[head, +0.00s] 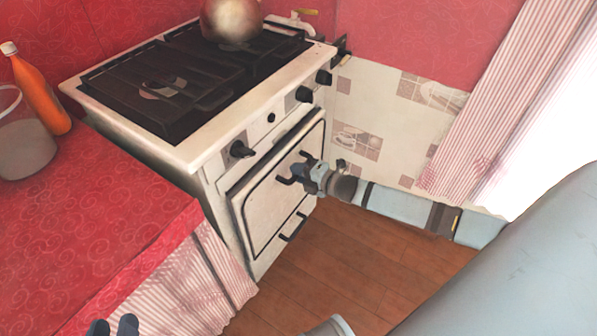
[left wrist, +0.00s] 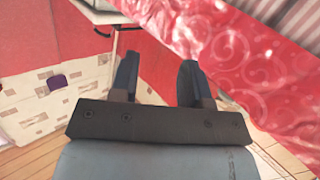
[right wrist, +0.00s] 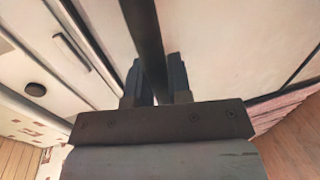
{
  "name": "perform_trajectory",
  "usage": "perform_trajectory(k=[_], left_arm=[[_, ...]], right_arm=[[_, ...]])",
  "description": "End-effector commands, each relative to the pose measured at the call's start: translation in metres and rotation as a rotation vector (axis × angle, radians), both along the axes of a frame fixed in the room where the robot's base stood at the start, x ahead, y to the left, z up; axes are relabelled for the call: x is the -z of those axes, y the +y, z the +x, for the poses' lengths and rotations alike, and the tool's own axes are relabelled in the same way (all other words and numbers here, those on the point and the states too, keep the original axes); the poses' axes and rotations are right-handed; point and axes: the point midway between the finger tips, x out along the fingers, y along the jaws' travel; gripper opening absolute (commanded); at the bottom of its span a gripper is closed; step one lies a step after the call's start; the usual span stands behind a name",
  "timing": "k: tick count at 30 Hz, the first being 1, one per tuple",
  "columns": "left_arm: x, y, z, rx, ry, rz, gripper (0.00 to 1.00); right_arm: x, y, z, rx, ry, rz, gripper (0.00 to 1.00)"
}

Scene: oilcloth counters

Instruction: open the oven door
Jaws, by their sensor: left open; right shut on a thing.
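The white stove stands against the red wall, with its oven door (head: 262,205) on the front face below the knobs. The door looks shut or nearly so; a dark line runs along its top edge, and I cannot tell if that is a gap. My right gripper (head: 292,173) is at the upper part of the door. In the right wrist view its fingers (right wrist: 154,85) are closed around a dark bar, the oven door handle (right wrist: 146,30). My left gripper (head: 114,327) is at the bottom left edge of the head view; the left wrist view shows its fingers (left wrist: 160,80) apart and empty.
A lower bar handle (head: 293,227) sits on the stove front. A round pot (head: 231,18) stands on the hob. The red counter (head: 90,215) at left holds an orange bottle (head: 40,95) and a clear container (head: 22,140). Wooden floor (head: 335,255) lies open before the stove.

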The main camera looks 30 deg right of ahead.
Motion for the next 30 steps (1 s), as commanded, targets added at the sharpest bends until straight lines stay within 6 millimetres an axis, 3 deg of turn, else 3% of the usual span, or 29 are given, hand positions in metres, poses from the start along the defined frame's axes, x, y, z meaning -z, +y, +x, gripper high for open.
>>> perform_trajectory(k=[5, 8, 15, 24, 30], left_arm=[[0.001, -0.003, 0.0, 0.005, -0.028, -0.024, 0.43], [-0.027, -0.011, 0.003, 0.029, -0.127, -0.072, 0.43], [-0.063, -0.023, -0.003, 0.073, -0.308, -0.198, 0.43], [0.008, -0.028, 0.002, 0.121, -0.096, -0.107, 0.43], [0.036, -0.03, 0.001, 0.15, -0.003, -0.065, 0.43]], right_arm=[[0.007, -0.004, -0.011, 0.001, -0.035, 0.017, 0.0], [0.012, -0.008, -0.023, 0.001, -0.074, 0.034, 0.0], [0.03, -0.023, -0.058, 0.003, -0.208, 0.09, 0.0], [0.065, -0.044, -0.108, 0.006, -0.422, 0.178, 0.0], [0.089, -0.057, -0.137, 0.003, -0.499, 0.206, 0.0]])
